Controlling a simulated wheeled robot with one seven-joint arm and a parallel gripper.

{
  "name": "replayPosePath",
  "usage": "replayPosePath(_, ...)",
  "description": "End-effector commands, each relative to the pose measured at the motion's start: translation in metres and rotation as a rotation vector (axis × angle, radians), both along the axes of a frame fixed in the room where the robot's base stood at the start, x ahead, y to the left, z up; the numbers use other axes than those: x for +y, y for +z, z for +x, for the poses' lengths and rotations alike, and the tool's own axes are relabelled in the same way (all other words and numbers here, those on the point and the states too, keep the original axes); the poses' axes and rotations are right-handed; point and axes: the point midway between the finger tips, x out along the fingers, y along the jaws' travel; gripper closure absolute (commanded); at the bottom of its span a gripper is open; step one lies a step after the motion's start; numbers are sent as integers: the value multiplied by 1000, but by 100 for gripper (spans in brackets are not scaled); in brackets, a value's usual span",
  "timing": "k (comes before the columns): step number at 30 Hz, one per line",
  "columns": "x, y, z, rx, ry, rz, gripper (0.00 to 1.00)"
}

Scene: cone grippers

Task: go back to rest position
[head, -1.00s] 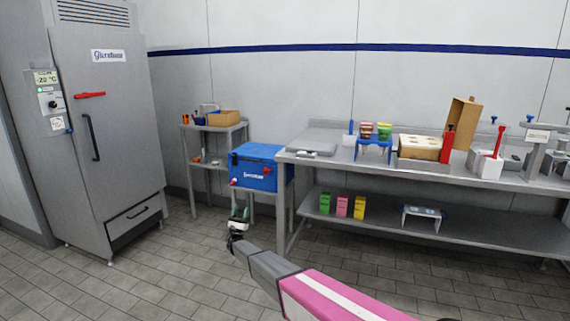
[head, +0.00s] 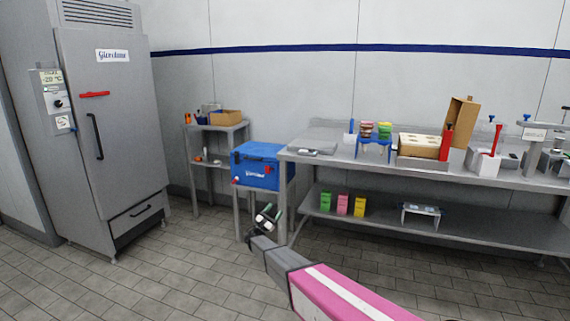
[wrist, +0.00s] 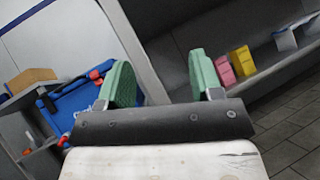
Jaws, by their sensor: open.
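My gripper (head: 268,217) is at the end of my pink and grey arm, in front of the blue cooler box and the left end of the steel bench. In the wrist view its two green-padded fingers (wrist: 160,85) stand wide apart with nothing between them. It touches nothing that I can see.
The blue cooler box (head: 257,166) sits on a low stand left of the steel bench (head: 440,178). Coloured cartons (head: 342,204) stand on the bench's lower shelf. A tall grey freezer (head: 110,140) is at the left. The tiled floor between freezer and bench is clear.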

Motion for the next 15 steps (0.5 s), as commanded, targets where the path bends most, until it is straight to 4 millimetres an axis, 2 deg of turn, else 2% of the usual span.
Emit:
replayPosePath(1,-29,5,-15,16,-26,68,40)
replayPosePath(6,-120,-1,-60,61,-124,376,40)
replayPosePath(12,-203,-18,-126,66,-251,757,40)
replayPosePath(15,-233,-28,-163,49,-318,948,40)
